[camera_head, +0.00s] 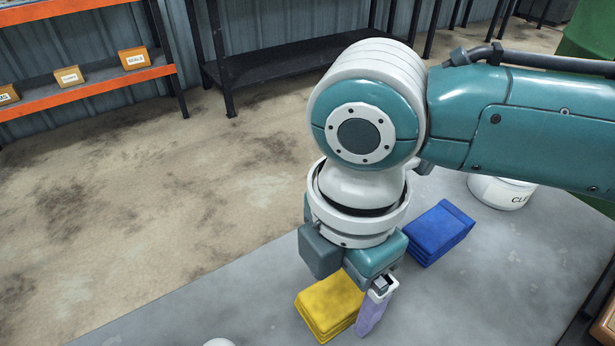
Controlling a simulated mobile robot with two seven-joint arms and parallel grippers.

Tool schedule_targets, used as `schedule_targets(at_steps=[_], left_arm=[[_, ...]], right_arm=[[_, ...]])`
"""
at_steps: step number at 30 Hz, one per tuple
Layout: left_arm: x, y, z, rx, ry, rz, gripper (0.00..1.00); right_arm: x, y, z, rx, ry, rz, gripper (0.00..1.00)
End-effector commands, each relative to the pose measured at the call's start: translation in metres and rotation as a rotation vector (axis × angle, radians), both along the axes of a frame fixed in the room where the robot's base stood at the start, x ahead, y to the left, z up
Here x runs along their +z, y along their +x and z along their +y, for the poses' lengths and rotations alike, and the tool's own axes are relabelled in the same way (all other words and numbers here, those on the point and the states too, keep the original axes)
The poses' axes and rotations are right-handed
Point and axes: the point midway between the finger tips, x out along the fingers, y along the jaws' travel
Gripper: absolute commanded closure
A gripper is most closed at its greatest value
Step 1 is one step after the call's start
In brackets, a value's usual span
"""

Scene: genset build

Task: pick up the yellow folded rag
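The yellow folded rag (328,306) lies on the grey table at the bottom middle, in a stack of folded layers. My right gripper (372,306) points down over the table at the rag's right side. The other finger is hidden, so the opening does not show. The rag's upper right part is partly covered by the gripper. My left gripper is not in view.
A blue folded rag (437,232) lies to the right, behind the gripper. A white container (499,191) with dark lettering stands further back. A white round thing (218,343) shows at the bottom edge. The table (490,300) is clear at the right front.

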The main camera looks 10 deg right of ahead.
Motion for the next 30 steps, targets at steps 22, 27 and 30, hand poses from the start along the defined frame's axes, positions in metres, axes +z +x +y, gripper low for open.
schedule_targets(at_steps=[22, 27, 30], left_arm=[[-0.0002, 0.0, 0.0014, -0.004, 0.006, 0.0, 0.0], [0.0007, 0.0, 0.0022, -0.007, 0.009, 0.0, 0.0], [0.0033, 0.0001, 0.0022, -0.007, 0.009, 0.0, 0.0]], right_arm=[[0.0004, 0.0003, 0.0, 0.0, 0.0, -0.001, 0.86], [0.0027, 0.0004, 0.0001, 0.0, 0.0, -0.001, 0.86], [0.0097, 0.0008, 0.0004, 0.0, 0.002, -0.002, 0.86]])
